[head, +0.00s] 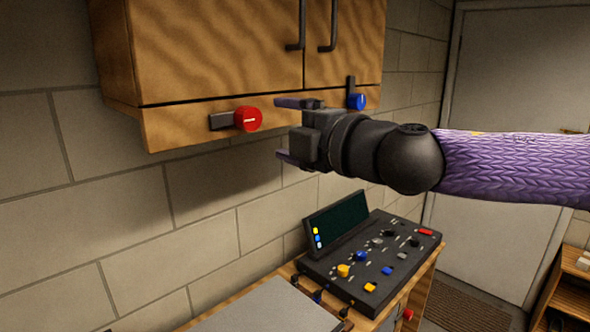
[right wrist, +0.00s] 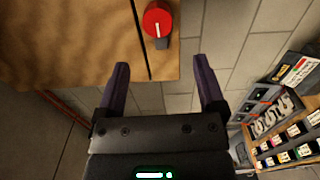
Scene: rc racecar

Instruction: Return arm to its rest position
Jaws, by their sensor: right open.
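My right arm, in a purple knit sleeve, reaches in from the right edge. A red knob (head: 248,118) on the cabinet's lower panel is just left of the gripper and apart from it. The red knob is also above the fingertips in the right wrist view (right wrist: 157,20). My left gripper is not in view.
The wooden cabinet (head: 210,50) hangs above and behind the gripper. A blue knob (head: 357,101) sits close above my wrist. A control console (head: 375,262) with a dark screen stands on the bench below. A grey door (head: 500,120) is at the right.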

